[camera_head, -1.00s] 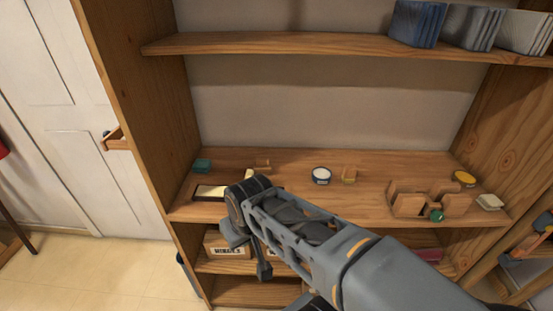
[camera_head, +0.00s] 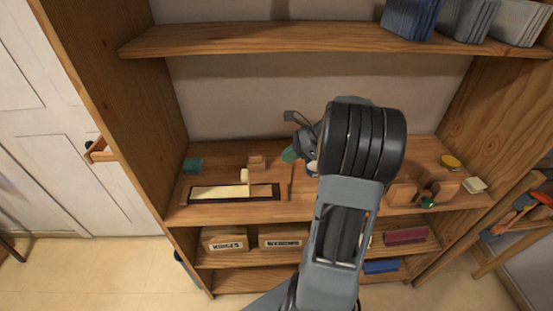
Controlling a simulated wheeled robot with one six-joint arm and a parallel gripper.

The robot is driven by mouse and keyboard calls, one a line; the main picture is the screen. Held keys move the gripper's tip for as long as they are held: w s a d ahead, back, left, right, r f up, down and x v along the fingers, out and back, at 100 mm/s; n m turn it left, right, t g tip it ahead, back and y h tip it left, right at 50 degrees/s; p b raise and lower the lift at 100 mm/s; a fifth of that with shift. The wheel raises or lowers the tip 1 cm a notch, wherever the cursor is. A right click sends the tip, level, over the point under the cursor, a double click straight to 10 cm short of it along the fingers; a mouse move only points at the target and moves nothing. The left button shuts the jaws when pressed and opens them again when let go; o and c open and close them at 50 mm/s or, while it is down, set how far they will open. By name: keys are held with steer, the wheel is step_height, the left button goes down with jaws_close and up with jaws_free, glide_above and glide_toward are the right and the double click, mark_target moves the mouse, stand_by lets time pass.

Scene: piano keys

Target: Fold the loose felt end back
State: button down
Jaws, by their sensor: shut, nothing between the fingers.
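A dark-framed tray (camera_head: 278,191) with a long cream piece (camera_head: 216,192) lies on the middle shelf, left of centre. A short cream piece (camera_head: 244,176) stands up at its back edge. I cannot make out a loose felt end. A small teal block (camera_head: 192,164) sits behind the tray's left end. My gripper (camera_head: 291,154) is above the shelf, right of and behind the tray, apart from it. It is shut and empty, and my wrist partly hides it.
Wooden blocks (camera_head: 257,162) stand behind the tray. A white-rimmed tin (camera_head: 312,170) is partly hidden by my arm. The upper shelf (camera_head: 250,38) overhangs; labelled boxes (camera_head: 225,239) sit below.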

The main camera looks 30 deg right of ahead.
steer(key=x, duration=0.3)
steer(key=r+x, duration=0.1)
steer(key=x, duration=0.3)
steer(key=a+p+x, duration=0.1)
steer(key=x, duration=0.2)
steer(key=shift+w+a, duration=0.25)
steer(key=shift+w, duration=0.05)
steer(key=shift+w+a, duration=0.3)
steer(key=shift+a, duration=0.2)
steer(key=shift+r, duration=0.15)
